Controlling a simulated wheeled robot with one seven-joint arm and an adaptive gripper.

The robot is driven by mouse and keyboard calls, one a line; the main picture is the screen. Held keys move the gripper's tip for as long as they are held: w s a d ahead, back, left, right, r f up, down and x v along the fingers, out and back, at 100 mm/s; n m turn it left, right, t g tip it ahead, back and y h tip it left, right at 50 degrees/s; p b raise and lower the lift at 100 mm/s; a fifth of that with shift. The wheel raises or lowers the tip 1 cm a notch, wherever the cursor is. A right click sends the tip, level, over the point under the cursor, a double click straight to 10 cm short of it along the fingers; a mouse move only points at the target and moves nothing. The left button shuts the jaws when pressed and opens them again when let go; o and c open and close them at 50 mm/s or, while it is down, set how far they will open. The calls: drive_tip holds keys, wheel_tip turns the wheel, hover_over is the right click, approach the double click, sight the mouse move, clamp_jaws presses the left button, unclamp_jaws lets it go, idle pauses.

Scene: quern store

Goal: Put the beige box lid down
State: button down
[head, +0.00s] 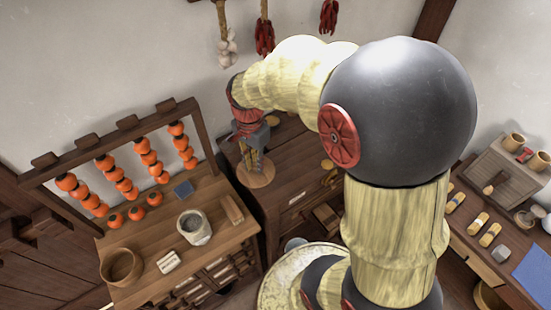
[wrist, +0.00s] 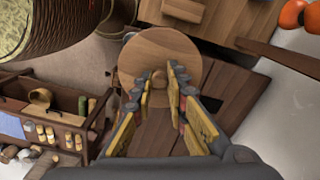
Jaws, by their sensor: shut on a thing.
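The beige box lid (wrist: 165,50) is a round, light wooden disc with a small knob in its middle. My gripper (wrist: 158,84) is shut on that knob in the wrist view. In the head view my gripper (head: 254,158) points down and the lid (head: 258,177) lies flat beneath it, near the left end of the middle wooden cabinet (head: 300,170). I cannot tell whether the lid touches the cabinet top or hangs above it. The lid hides what is directly under it.
The left bench (head: 140,235) holds a rack of orange fruit (head: 125,185), a grey pot (head: 194,227), a wooden bowl (head: 121,267) and a wooden block (head: 231,208). The right bench (head: 475,245) carries several small tools and a blue sheet (head: 534,265).

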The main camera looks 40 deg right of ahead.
drive_tip(key=d+f, duration=0.2)
drive_tip(key=d, duration=0.2)
drive_tip(key=w+d+f, duration=0.1)
drive_tip(key=d+f, duration=0.2)
drive_tip(key=d, duration=0.1)
drive_tip(key=w+d+f, duration=0.1)
drive_tip(key=d+f, duration=0.2)
drive_tip(key=shift+w+d, duration=0.1)
drive_tip(key=shift+d, duration=0.3)
drive_tip(key=shift+w+d+f, duration=0.1)
drive_tip(key=shift+d+f, duration=0.4)
drive_tip(key=shift+f, duration=0.1)
drive_tip(key=f, duration=0.3)
drive_tip(key=shift+d+f, duration=0.25)
drive_tip(key=shift+f, duration=0.05)
drive_tip(key=c, duration=2.2)
unclamp_jaws()
drive_tip(key=shift+f, duration=0.15)
drive_tip(key=shift+c, duration=0.2)
drive_tip(key=o, duration=0.5)
